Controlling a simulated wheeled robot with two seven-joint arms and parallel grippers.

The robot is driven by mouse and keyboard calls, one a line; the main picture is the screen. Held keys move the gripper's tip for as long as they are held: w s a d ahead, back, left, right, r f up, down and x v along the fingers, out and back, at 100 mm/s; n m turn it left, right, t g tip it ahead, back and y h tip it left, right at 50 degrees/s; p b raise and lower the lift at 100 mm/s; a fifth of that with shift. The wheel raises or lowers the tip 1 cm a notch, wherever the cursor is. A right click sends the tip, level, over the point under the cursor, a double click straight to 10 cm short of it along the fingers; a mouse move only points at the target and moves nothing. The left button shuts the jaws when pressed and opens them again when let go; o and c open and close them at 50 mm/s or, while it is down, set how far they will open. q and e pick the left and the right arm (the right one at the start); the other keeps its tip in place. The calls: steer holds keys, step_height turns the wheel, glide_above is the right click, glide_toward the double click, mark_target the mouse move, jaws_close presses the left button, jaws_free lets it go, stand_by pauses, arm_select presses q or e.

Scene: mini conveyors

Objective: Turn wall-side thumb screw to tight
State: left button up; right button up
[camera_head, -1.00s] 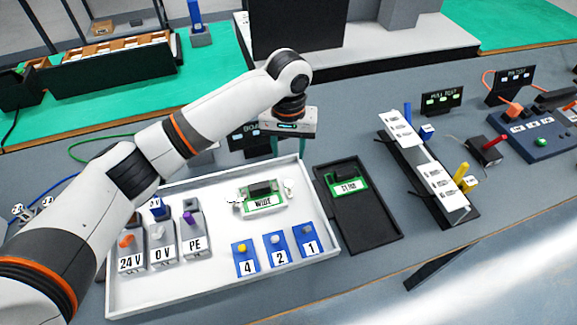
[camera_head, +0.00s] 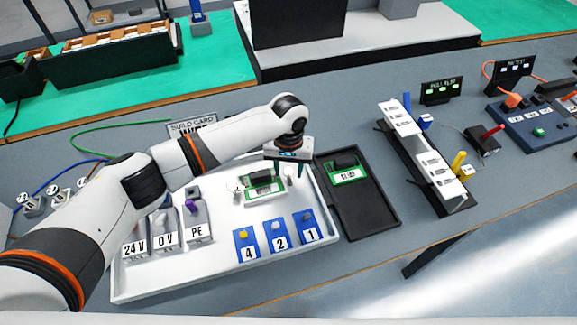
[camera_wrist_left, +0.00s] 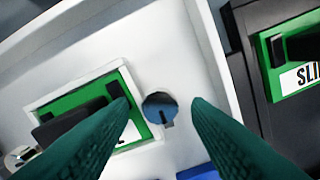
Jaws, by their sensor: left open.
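The green WIDE module (camera_head: 263,186) sits in a white frame in the white tray (camera_head: 175,290). One round thumb screw (camera_wrist_left: 152,110), blue-grey with a dark slot or mark, is just right of the module in the left wrist view. A second, silver screw (camera_wrist_left: 17,159) is at the module's other end, partly cut off by my finger. My left gripper (camera_wrist_left: 160,103) is open, its two green fingers on either side of the blue-grey screw, with gaps showing. In the head view the gripper (camera_head: 288,167) is low over the module's right end. My right gripper is out of view.
A black tray (camera_head: 375,222) with a SLIM module (camera_head: 346,176) lies to the right. Grey terminal blocks (camera_head: 165,231) and blue numbered blocks (camera_head: 277,238) stand in the white tray. A white-topped rack (camera_head: 425,150) stands farther right.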

arm_select(q)
steer(key=shift+c, duration=0.3)
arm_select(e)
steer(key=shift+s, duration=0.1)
arm_select(q)
jaws_close()
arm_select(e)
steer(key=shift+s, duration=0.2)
